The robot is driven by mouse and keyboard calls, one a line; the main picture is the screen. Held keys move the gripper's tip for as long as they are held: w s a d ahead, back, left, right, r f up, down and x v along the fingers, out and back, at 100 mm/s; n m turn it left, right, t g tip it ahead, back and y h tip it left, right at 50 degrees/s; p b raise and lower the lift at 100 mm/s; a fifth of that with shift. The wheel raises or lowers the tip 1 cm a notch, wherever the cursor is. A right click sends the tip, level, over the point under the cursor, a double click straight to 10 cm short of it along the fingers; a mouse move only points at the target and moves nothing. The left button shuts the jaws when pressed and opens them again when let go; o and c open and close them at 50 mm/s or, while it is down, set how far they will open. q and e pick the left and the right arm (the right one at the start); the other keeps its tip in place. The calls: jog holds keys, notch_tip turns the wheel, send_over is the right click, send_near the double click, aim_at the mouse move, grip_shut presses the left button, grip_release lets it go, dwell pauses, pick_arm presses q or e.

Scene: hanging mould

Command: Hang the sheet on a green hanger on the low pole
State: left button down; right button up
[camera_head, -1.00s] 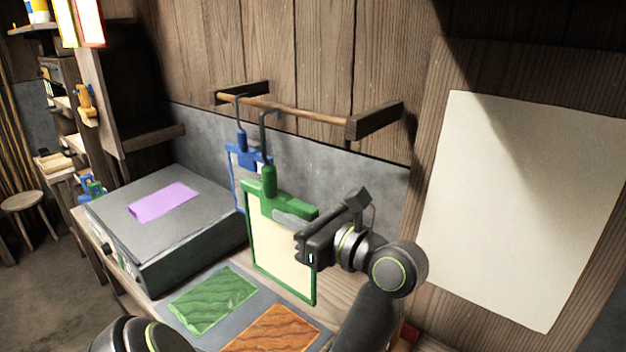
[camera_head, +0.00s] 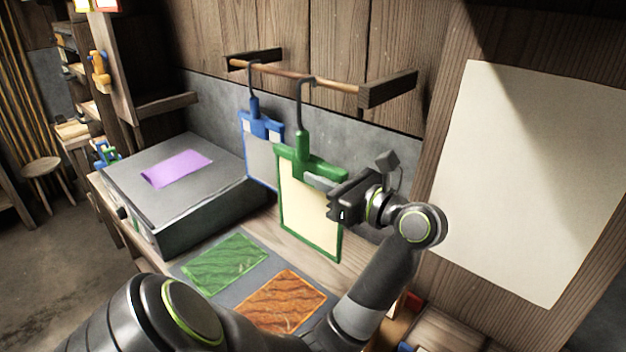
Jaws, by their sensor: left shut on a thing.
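The green hanger (camera_head: 319,168) has a dark hook and a green-framed cream sheet (camera_head: 308,212) hanging below it. My left gripper (camera_head: 322,184) is shut on the right part of this hanger, just above the sheet. The sheet hangs roughly upright above the worktop. The low pole (camera_head: 285,73) is a thin wooden rod between two dark brackets on the wall. The top of the green hanger's hook meets the middle of the pole in the picture; I cannot tell whether it bears on it. My right gripper is not in view.
A blue hanger (camera_head: 262,124) with a blue frame hangs from the pole, left of the green one. A grey box (camera_head: 190,215) with a purple sheet (camera_head: 176,168) stands left. Green (camera_head: 224,263) and orange (camera_head: 281,301) patterned sheets lie in front. A large pale sheet (camera_head: 530,180) is at right.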

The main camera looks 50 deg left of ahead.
pick_arm(q)
jog(key=w+a+f+b, duration=0.1)
jog(key=w+b, duration=0.1)
jog(key=w, duration=0.8)
jog(key=shift+w+f, duration=0.15)
jog(key=shift+f, duration=0.15)
dwell(0.4)
